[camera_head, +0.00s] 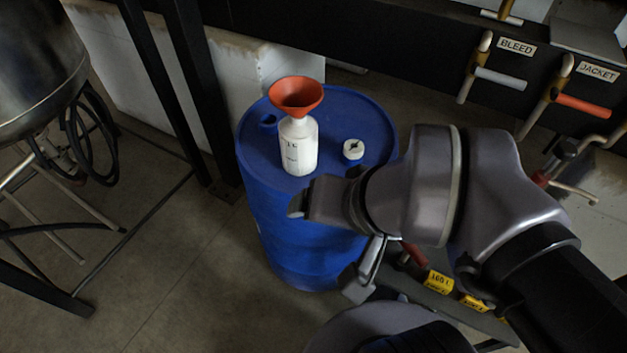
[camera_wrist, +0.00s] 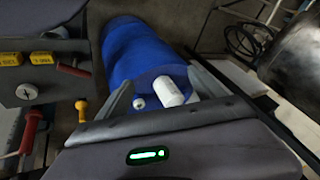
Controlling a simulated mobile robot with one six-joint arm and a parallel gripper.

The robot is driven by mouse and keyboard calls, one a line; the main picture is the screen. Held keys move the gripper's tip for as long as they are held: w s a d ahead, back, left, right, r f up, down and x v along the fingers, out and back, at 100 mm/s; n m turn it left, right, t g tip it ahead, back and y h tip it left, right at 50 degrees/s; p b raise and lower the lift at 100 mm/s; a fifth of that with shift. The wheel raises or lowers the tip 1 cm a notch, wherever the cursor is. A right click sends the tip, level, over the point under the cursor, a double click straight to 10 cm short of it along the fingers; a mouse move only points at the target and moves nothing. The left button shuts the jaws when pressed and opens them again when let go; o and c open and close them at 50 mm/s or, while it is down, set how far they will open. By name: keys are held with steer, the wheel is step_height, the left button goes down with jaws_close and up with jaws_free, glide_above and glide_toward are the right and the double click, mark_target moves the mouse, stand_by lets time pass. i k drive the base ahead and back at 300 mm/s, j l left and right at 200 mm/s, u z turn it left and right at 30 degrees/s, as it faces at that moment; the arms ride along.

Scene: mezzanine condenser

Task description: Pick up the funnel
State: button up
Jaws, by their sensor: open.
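The orange-red funnel (camera_head: 295,94) sits in the mouth of a white bottle (camera_head: 298,148), wide end up. The bottle stands upright on top of a blue drum (camera_head: 338,112). My gripper (camera_head: 328,244) is open and empty, to the right of and nearer than the bottle in the head view, apart from the funnel. In the wrist view the bottle (camera_wrist: 172,91) shows between the fingers of my gripper (camera_wrist: 163,76), further off on the drum (camera_wrist: 140,45). I cannot make out the funnel in the wrist view.
A white cap-like piece (camera_head: 353,149) lies on the drum right of the bottle. Dark posts (camera_head: 190,80) rise to the left. A dark panel with valve handles, labelled BLEED (camera_head: 517,47) and JACKET (camera_head: 598,71), is at back right. A metal vessel (camera_head: 38,60) stands at far left.

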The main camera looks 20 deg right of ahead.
mark_target(296, 96)
steer(key=i+j+z, duration=0.15)
steer(key=z, duration=0.25)
steer(key=i+j+z, duration=0.1)
steer(key=j+z, duration=0.2)
steer(key=z, duration=0.15)
